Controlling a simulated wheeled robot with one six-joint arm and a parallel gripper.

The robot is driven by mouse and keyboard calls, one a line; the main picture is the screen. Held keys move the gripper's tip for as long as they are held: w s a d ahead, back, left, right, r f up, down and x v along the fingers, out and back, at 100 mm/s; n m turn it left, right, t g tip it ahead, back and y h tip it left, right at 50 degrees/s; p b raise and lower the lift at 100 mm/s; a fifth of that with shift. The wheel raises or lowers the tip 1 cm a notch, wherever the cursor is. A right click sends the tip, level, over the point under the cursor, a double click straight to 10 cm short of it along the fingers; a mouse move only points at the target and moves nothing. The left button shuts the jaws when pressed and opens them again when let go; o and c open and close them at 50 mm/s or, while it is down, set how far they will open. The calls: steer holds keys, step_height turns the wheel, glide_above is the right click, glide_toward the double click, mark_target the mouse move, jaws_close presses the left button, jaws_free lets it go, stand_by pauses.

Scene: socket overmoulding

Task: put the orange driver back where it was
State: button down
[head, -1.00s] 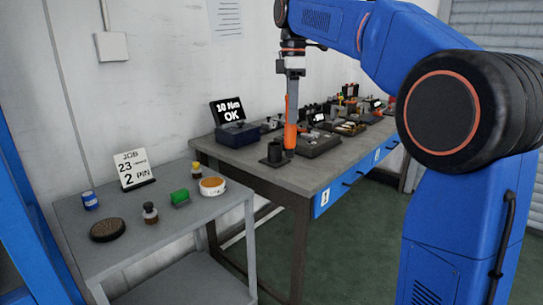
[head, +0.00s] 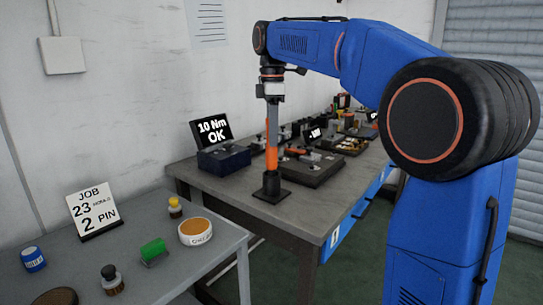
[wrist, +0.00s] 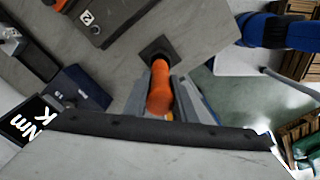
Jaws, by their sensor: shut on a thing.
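The orange driver (head: 271,149) hangs upright in my gripper (head: 271,98), which is shut on it. Its lower end meets the mouth of a black cup-like holder (head: 271,184) on a square base at the bench's near corner. How deep it sits in the cup is hidden. In the wrist view the driver (wrist: 159,92) lies between the two grey fingers of my gripper (wrist: 158,98), in line with the holder's dark base (wrist: 157,47).
A dark blue box with a "10 Nm OK" screen (head: 212,131) stands left of the holder on the grey bench (head: 235,188). Dark fixture trays (head: 307,170) stand behind to the right. A lower side table (head: 190,262) with a job card (head: 94,213) and small containers is at front left.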

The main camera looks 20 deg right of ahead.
mark_target(272, 150)
steer(key=shift+f, duration=2.65)
steer(key=c, duration=1.5)
jaws_free()
steer(key=shift+o, duration=0.2)
step_height(272, 150, up, 12)
steer(key=shift+r, duration=0.15)
steer(key=shift+s, duration=0.15)
